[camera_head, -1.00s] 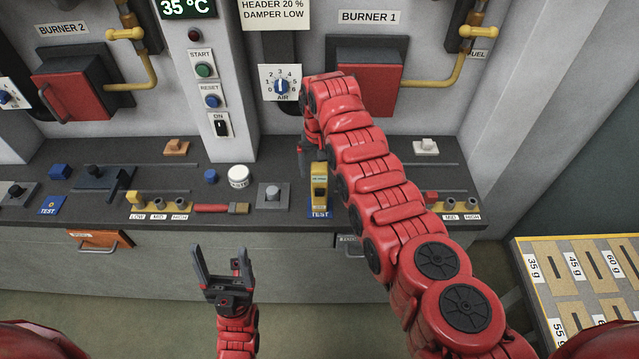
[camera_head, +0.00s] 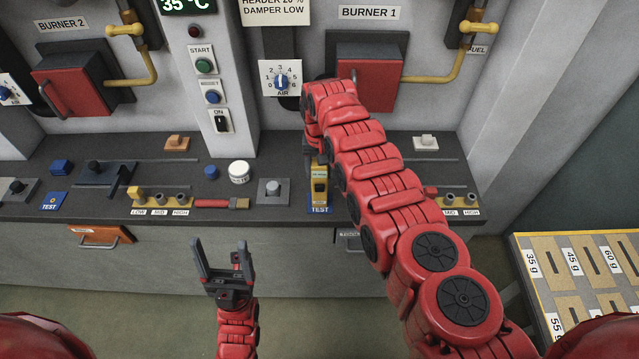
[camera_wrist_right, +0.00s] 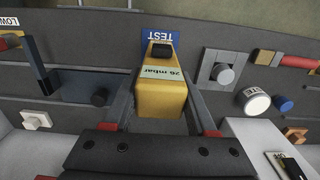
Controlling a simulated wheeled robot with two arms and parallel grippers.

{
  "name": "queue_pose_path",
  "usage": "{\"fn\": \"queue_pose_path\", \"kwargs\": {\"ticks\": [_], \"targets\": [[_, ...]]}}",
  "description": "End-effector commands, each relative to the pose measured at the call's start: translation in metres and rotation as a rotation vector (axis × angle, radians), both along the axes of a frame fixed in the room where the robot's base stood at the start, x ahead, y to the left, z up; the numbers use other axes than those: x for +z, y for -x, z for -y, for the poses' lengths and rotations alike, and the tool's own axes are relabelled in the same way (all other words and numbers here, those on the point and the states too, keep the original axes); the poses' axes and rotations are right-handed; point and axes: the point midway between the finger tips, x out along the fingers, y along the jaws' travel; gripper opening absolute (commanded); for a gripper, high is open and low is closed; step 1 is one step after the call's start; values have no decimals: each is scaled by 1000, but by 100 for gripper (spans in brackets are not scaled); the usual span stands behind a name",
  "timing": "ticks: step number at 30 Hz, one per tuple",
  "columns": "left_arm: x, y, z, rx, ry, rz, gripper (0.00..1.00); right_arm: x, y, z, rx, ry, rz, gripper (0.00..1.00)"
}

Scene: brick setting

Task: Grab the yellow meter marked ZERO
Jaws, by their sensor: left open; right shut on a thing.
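The yellow meter (camera_head: 319,187) stands at the counter's front edge, on a blue TEST plate (camera_head: 319,210). In the right wrist view the meter (camera_wrist_right: 160,98) sits between the two fingers of my right gripper (camera_wrist_right: 163,115), and its label reads "26 mbar"; I see no ZERO marking. My right gripper (camera_head: 314,152) is shut on the meter's far end, partly hidden by my arm in the head view. The meter appears to rest on the plate still; I cannot tell any lift. My left gripper (camera_head: 222,255) is open and empty, in front of the counter.
A grey knob block (camera_head: 273,191), a white round container (camera_head: 239,172) and a red-handled brush (camera_head: 220,203) lie left of the meter. Another blue TEST plate (camera_head: 52,201) is at far left. A weight tray (camera_head: 522,268) stands at right. Burner panels rise behind the counter.

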Motion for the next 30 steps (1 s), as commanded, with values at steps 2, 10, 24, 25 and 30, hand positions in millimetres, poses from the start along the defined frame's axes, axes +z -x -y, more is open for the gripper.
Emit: {"fn": "queue_pose_path", "kwargs": {"ticks": [2, 10, 24, 25, 30], "targets": [[0, 0, 0, 0, 0, 0, 78, 0, 0, 0, 0, 0, 0, 10], [0, 0, 0, 0, 0, 0, 78, 0, 0, 0, 0, 0, 0, 0], [-2, 0, 0, 0, 0, 0, 78, 4, -1, 0, 0, -1, 3, 0], [-2, 0, 0, 0, 0, 0, 78, 6, -2, 0, 0, -1, 5, 0], [-6, 0, 0, 0, 0, 0, 78, 15, -1, 0, 1, -2, 3, 0]]}}
